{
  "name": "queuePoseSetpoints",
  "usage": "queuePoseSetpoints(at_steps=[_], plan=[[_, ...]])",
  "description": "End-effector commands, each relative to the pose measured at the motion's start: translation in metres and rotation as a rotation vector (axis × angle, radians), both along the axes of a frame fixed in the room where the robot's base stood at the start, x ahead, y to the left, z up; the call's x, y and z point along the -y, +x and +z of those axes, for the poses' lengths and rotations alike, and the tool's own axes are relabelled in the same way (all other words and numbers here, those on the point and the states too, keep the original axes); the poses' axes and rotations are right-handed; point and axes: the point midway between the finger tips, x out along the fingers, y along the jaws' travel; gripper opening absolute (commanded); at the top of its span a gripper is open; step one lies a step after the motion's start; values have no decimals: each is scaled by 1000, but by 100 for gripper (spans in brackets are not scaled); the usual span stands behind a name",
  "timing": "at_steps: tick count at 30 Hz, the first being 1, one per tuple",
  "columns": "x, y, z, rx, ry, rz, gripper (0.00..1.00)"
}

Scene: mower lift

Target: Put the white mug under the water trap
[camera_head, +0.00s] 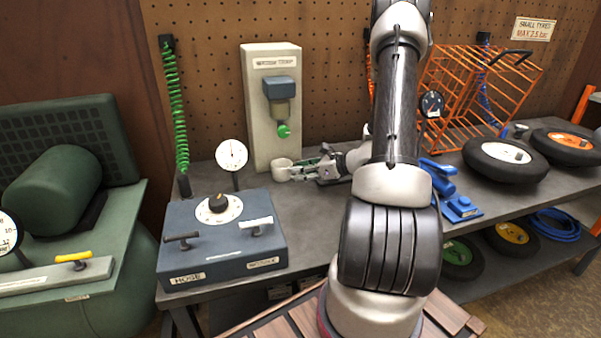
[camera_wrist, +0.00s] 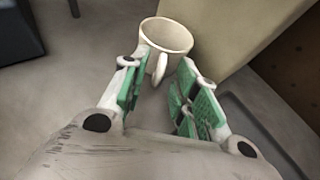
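The white mug (camera_head: 282,170) stands upright and looks empty on the grey bench, at the foot of the pale panel that carries the water trap (camera_head: 281,98). The trap has a blue-grey top, a bowl and a green drain knob (camera_head: 283,131); in the head view the mug appears below this knob. My gripper (camera_head: 302,170) is low over the bench, just right of the mug. In the wrist view the mug (camera_wrist: 168,36) is ahead, its handle pointing toward me. My gripper's green-padded fingers (camera_wrist: 158,76) are open, with the handle between them and visible gaps on both sides.
The pale panel stands close behind the mug. A blue-grey control box (camera_head: 222,238) with a knob and levers is at front left, with a dial gauge (camera_head: 232,155) behind it. Blue tool (camera_head: 452,200) and wheels (camera_head: 506,160) lie to the right.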

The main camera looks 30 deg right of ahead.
Motion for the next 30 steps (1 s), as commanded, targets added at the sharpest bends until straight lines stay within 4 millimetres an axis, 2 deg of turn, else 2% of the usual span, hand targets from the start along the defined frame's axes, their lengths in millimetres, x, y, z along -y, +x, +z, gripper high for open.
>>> queuePoseSetpoints(at_steps=[12, 16, 19, 23, 26, 30], plan=[[42, -70, 35, 1, -1, -4, 30], [49, -82, 42, 1, -1, -3, 30], [47, -87, 48, 2, -15, 21, 30], [18, -92, 69, 14, -104, 155, 30], [-19, -103, 93, 32, -232, 343, 30], [-69, -131, 125, 73, -444, 638, 30]])
